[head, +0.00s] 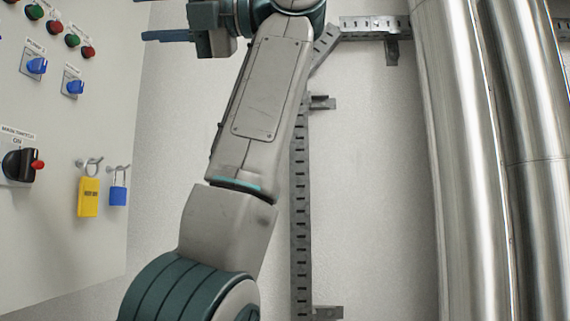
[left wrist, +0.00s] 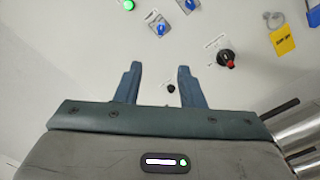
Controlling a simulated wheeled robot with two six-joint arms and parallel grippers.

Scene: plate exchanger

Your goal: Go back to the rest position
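My left gripper (head: 165,35) is at the top of the head view, at the end of my raised arm, its fingers pointing left towards the control panel (head: 75,120). In the left wrist view the two fingers of my left gripper (left wrist: 159,68) stand apart with nothing between them, in front of the pale panel. The gripper looks open and empty. A small black knob (left wrist: 171,88) shows on the panel between the fingers in that view; whether it is touched is not clear, but no contact shows. My right gripper is in neither view.
The panel carries a black main switch (head: 20,165) with a red tip, blue selector switches (head: 37,66) and coloured buttons. A yellow tag (head: 88,197) and a blue padlock (head: 118,195) hang on hooks. Shiny pipes (head: 465,160) stand right; a slotted rail (head: 300,215) runs behind my arm.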

